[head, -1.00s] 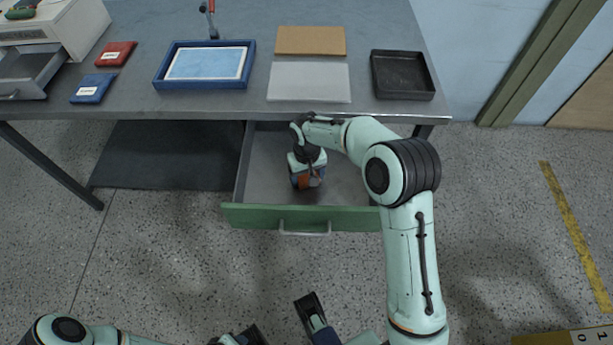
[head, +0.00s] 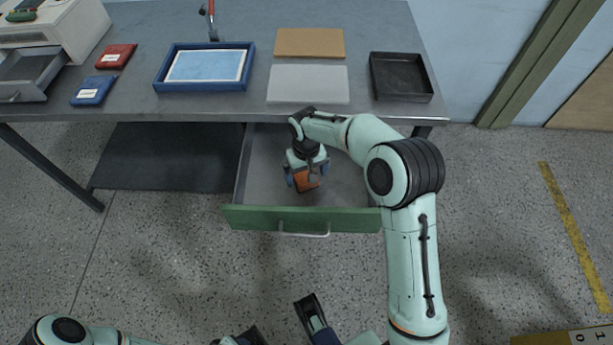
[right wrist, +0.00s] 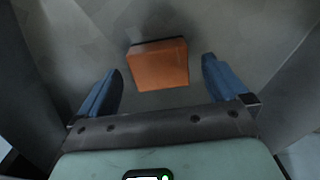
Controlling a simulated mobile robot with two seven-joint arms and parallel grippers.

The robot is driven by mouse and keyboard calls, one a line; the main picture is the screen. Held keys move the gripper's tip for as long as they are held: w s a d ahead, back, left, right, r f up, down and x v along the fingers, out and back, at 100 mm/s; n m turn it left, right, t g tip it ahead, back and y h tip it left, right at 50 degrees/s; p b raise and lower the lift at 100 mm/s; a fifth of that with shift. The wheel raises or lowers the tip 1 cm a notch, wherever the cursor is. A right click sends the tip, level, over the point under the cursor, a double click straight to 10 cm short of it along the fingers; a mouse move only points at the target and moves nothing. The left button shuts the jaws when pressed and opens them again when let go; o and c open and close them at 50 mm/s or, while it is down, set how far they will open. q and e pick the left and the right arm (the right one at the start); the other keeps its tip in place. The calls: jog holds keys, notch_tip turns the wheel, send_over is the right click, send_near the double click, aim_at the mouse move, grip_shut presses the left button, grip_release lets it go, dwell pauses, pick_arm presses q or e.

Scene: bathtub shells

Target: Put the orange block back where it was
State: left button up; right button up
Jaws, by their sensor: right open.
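The orange block (head: 307,180) lies on the floor of the open drawer with the green front (head: 300,218). In the right wrist view the orange block (right wrist: 158,64) sits between and a little beyond the two blue fingers, with a gap on each side. My right gripper (head: 305,182) is inside the drawer, pointing down at the block; it also shows in the right wrist view (right wrist: 160,88), open and empty. The block is partly hidden by the gripper in the head view. My left arm shows at the bottom left, but its fingers cannot be made out clearly.
On the table (head: 220,103) above the drawer are a blue tray (head: 158,78), a clear sheet (head: 308,84), a brown board (head: 310,42) and a black tray (head: 402,92). A red box (head: 114,56) and a blue box (head: 94,90) lie at the left. The drawer's left part is clear.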

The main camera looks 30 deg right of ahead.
aim_at(306, 177)
pick_arm(q)
jog(key=shift+s+d+r+g+p, duration=0.25)
jog(key=shift+s+r+p, duration=0.2)
jog(key=shift+s+r, duration=0.15)
jog(key=shift+s+d+r+g+p, duration=0.2)
jog(key=shift+s+r+p, duration=0.2)
jog(key=shift+s+r, duration=0.2)
pick_arm(e)
notch_tip(306, 177, up, 10)
jog(key=shift+f, duration=0.2)
